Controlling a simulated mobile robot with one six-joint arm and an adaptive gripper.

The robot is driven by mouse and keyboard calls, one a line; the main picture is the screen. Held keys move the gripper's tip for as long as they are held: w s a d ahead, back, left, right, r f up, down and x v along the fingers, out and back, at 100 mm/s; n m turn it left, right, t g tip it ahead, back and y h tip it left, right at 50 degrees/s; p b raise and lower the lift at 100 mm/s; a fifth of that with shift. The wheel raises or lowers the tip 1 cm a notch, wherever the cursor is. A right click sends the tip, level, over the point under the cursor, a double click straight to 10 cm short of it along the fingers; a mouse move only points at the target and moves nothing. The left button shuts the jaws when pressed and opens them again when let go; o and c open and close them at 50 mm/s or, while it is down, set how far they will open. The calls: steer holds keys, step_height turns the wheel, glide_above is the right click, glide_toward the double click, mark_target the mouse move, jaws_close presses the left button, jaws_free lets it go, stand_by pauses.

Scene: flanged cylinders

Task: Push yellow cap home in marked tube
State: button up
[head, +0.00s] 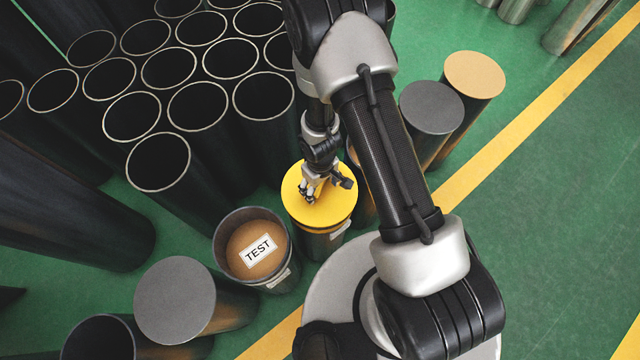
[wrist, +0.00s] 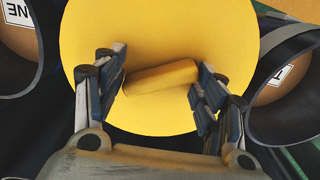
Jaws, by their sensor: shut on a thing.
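The yellow cap (head: 296,194) is a round disc with a raised bar-shaped grip (wrist: 160,77) across its middle. In the head view it sits over the top of a dark tube (head: 318,243) with a white label on its side. I cannot tell how deep the cap is seated. In the wrist view the yellow disc (wrist: 160,30) fills the middle and hides the tube below. My gripper (head: 309,192) is above the cap with its fingers on either side of the bar, shut on it; the fingers (wrist: 163,90) also show in the wrist view.
An open tube (head: 219,243) with a TEST label on its brown inside stands left of the cap. Several open dark tubes (head: 160,162) crowd the upper left. Grey-topped (head: 432,107) and tan-topped (head: 475,74) cylinders stand right.

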mark_target(320, 186)
steer(key=shift+f, duration=0.15)
steer(key=o, duration=1.2)
steer(key=shift+o, duration=0.2)
step_height(320, 186, up, 12)
stand_by(0.3)
